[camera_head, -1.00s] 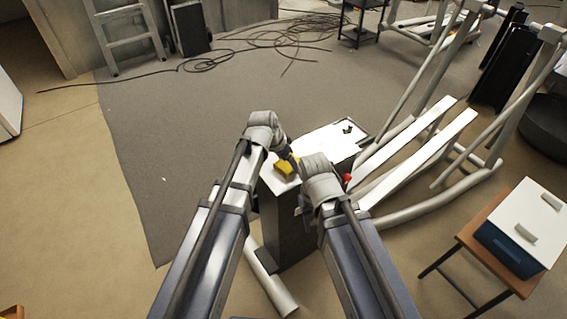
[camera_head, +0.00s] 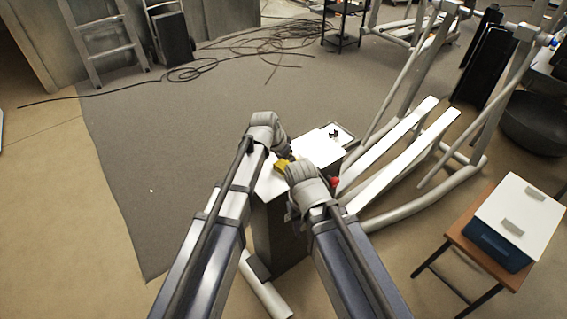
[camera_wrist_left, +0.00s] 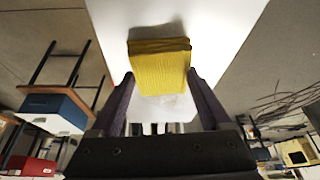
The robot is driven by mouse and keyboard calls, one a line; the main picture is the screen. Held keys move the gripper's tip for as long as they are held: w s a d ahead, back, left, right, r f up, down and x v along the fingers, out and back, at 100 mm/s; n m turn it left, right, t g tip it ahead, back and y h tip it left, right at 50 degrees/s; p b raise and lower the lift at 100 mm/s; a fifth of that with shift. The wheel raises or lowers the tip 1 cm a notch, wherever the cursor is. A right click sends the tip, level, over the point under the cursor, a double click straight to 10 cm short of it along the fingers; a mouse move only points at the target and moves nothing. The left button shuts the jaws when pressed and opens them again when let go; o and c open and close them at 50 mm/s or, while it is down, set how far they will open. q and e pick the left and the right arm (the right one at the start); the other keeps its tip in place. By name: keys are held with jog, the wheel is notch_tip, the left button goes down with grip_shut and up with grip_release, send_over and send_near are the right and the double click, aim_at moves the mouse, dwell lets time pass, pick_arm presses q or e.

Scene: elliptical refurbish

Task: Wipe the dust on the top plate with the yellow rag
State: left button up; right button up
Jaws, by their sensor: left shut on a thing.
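The yellow rag (camera_head: 281,166) is a folded ribbed cloth near the left part of the white top plate (camera_head: 318,148). My left gripper (camera_head: 287,159) is shut on the rag, seen from behind its wrist. In the left wrist view the rag (camera_wrist_left: 158,62) sits between the two dark fingers over the white plate (camera_wrist_left: 225,25). A faint greyish dust patch (camera_wrist_left: 168,104) shows on the plate just below the rag. My right wrist is close beside the rag on its right; its gripper fingers are hidden.
The elliptical's pale pedal bars (camera_head: 405,150) and tubes stand right of the plate. A small red knob (camera_head: 335,182) is near my right wrist. Small dark parts (camera_head: 334,132) lie at the plate's far end. A wooden stool (camera_head: 460,240) bears a blue-and-white box (camera_head: 510,225).

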aim_at(297, 158)
pick_arm(q)
jog(key=shift+w+d, duration=0.55)
jog(key=shift+d, duration=0.2)
jog(key=shift+w+d, duration=0.55)
jog(key=shift+d, duration=0.15)
jog(key=shift+w+d, duration=1.05)
jog(key=shift+d, duration=0.35)
jog(key=shift+w+d, duration=1.05)
jog(key=shift+d, duration=0.3)
jog(key=shift+w+d, duration=0.5)
jog(key=shift+d, duration=0.15)
jog(key=shift+w+d, duration=0.45)
jog(key=shift+d, duration=0.2)
jog(key=shift+s+a, duration=0.55)
jog(key=shift+a, duration=0.15)
jog(key=shift+s+a, duration=0.5)
jog(key=shift+a, duration=0.2)
